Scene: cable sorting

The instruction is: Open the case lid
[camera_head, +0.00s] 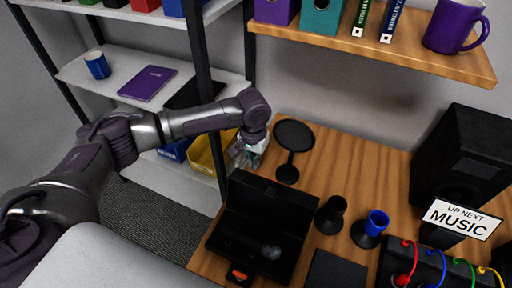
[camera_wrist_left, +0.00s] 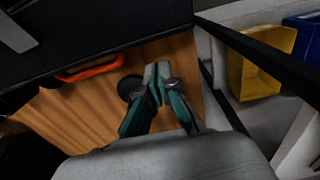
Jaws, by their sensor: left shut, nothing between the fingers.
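The black case (camera_head: 225,243) stands on the wooden table in the head view. Its lid (camera_head: 272,195) is raised at the back, so the case is open. A dark microphone (camera_head: 265,248) lies inside. An orange latch piece (camera_head: 238,276) shows at the case's front. My left gripper (camera_head: 243,156) is behind and left of the lid, apart from it, beside the table's left edge. In the left wrist view its fingertips (camera_wrist_left: 160,80) are together and empty. A black panel edge and an orange strip (camera_wrist_left: 90,68) show near them. My right gripper is in neither view.
A round black stand (camera_head: 293,135) is just right of my left gripper. A black cup (camera_head: 331,214) and a blue cup (camera_head: 376,222) on holders stand right of the case. A yellow bin (camera_head: 205,158) is on the shelf at left; a speaker (camera_head: 462,160) is at right.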

